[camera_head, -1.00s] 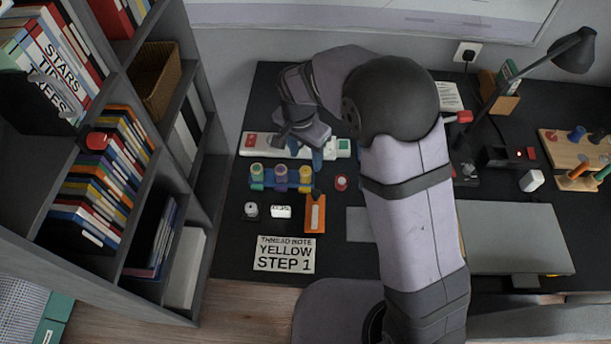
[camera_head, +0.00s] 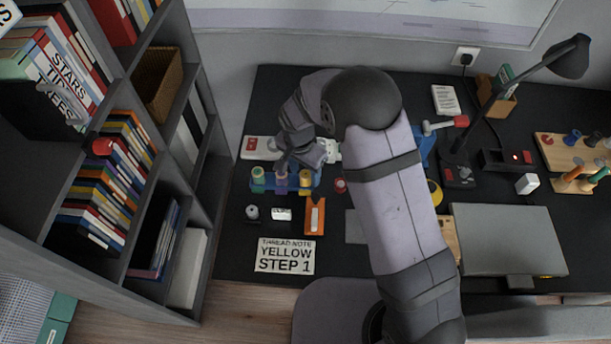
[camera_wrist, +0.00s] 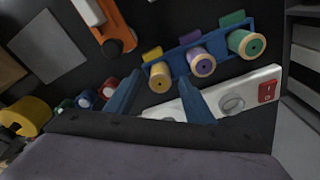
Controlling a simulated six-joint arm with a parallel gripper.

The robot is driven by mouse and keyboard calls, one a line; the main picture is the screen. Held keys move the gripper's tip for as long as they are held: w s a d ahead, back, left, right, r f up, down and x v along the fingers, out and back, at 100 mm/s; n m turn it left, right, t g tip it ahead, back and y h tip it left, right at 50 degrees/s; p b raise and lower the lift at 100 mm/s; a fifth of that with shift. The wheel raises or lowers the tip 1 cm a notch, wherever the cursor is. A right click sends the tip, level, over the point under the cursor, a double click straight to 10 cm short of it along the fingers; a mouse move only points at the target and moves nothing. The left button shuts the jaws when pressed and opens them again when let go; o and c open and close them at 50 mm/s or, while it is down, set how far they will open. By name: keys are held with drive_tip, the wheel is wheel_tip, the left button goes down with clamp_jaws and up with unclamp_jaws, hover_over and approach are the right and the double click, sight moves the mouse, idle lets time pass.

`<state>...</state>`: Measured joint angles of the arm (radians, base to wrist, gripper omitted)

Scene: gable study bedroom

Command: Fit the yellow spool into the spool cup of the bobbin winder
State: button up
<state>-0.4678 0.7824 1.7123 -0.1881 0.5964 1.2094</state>
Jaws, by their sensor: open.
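The yellow spool (camera_head: 306,178) sits at the right end of a blue rack (camera_head: 271,187), beside a purple and a green spool. In the wrist view the yellow spool (camera_wrist: 160,78) lies just beyond and between the blue fingertips of my gripper (camera_wrist: 160,80). My gripper (camera_head: 298,166) is open and empty, close over the rack in the head view. I cannot make out the spool cup.
A white strip with a red switch (camera_head: 250,147) lies behind the rack. In front are an orange holder (camera_head: 314,214), small white items (camera_head: 281,214) and a note card (camera_head: 285,255). A lamp (camera_head: 571,57) and grey laptop (camera_head: 508,240) stand to the right.

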sight(305, 174)
drive_tip(key=shift+f, duration=0.3)
drive_tip(key=c, duration=1.2)
drive_tip(key=shift+o, duration=0.2)
wheel_tip(305, 174, up, 10)
drive_tip(key=b, duration=0.2)
drive_tip(key=shift+w, duration=0.15)
